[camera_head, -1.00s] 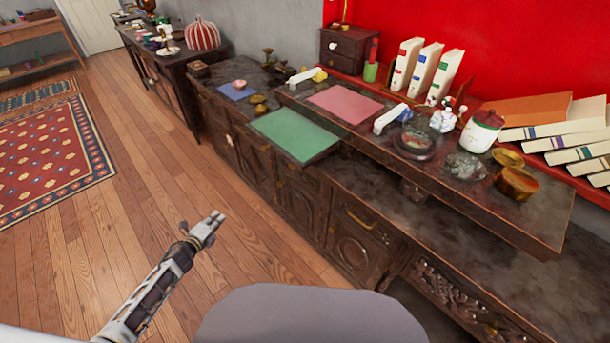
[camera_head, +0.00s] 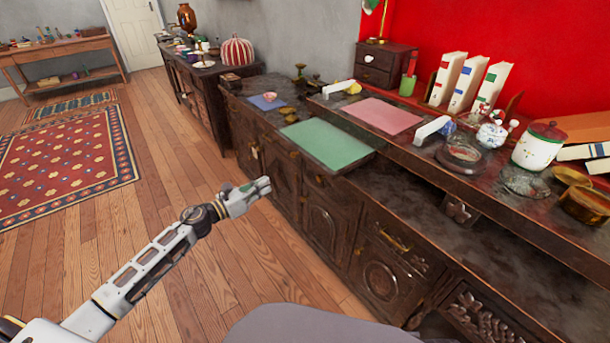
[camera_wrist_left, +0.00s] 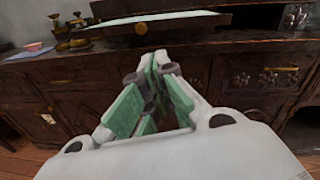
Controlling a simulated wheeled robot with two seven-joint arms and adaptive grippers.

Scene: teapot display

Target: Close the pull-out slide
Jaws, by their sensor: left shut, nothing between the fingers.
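The pull-out slide (camera_head: 326,146) is a flat board with a green top, sticking out from the dark carved cabinet (camera_head: 328,222) below the raised shelf. In the left wrist view the slide (camera_wrist_left: 160,19) crosses the top of the picture, seen nearly edge-on. My left gripper (camera_head: 264,186) is shut and empty. It is in front of the cabinet, left of and lower than the slide, and apart from it. Its closed fingers (camera_wrist_left: 155,62) point toward the cabinet front below the slide. My right gripper is not in view.
The raised shelf (camera_head: 470,195) holds a pink mat (camera_head: 384,115), books (camera_head: 468,83), a white jar (camera_head: 538,147) and small dishes. A blue mat (camera_head: 267,102) and small brass pieces lie near the slide. The wooden floor (camera_head: 150,185) left of the cabinet is clear.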

